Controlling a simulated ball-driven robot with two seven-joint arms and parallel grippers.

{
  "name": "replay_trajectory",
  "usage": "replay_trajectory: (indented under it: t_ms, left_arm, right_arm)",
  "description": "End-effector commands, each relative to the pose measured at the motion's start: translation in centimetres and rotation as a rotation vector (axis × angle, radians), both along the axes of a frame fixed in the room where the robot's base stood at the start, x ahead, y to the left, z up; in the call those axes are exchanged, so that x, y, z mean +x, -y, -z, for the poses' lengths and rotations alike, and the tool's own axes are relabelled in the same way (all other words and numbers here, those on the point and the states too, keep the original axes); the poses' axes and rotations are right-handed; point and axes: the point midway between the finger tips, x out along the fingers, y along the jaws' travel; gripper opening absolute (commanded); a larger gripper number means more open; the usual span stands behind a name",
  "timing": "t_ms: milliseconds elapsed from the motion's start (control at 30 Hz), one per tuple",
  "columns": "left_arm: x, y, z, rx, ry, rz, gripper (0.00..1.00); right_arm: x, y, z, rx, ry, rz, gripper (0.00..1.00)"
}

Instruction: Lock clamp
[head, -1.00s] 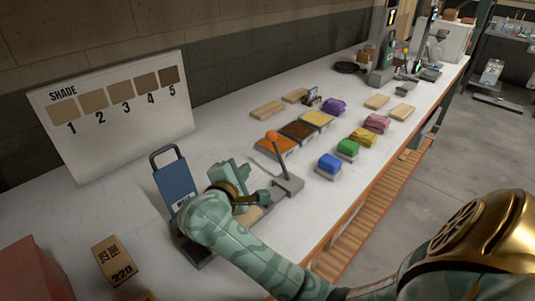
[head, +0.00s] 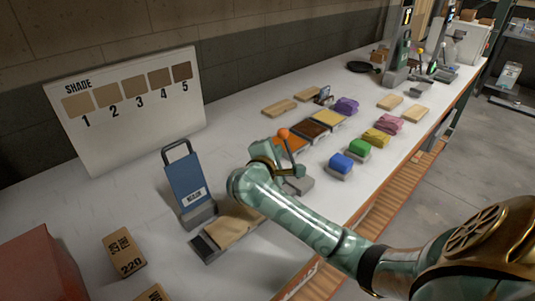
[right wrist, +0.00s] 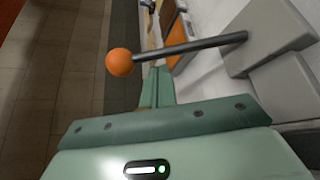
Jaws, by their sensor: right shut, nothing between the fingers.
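The clamp lever shows in the head view as a rod with an orange ball knob (head: 283,134), standing up from a grey base (head: 298,187). My right gripper (head: 284,163) is beside the lever, with its arm reaching in from the lower right. In the right wrist view the shut, empty fingers (right wrist: 157,86) point toward the rod (right wrist: 190,47), just below it in the picture. The orange knob (right wrist: 119,62) is left of the fingertips and the grey base (right wrist: 270,38) is at the right. Whether the fingers touch the rod, I cannot tell. My left gripper is not in view.
A blue panel with a handle (head: 184,183) stands behind a wooden board (head: 232,228) on the bench. Coloured blocks, including a blue one (head: 341,162), lie right of the lever. A shade board (head: 150,125) leans at the back left.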

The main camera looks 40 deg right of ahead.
Motion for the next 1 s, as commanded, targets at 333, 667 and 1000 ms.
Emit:
replay_trajectory:
  t_ms: [333, 667, 1000]
  left_arm:
    - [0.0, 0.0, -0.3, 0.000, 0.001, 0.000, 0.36]
    - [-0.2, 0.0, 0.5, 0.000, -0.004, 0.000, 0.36]
    - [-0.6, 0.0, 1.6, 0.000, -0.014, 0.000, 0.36]
  right_arm:
    - [-0.8, 0.2, -0.3, 0.001, -0.001, -0.001, 0.00]
    - [-0.8, 0.1, -0.2, 0.003, 0.022, -0.001, 0.00]
    - [-1.0, 0.2, -0.5, 0.007, 0.080, -0.001, 0.00]
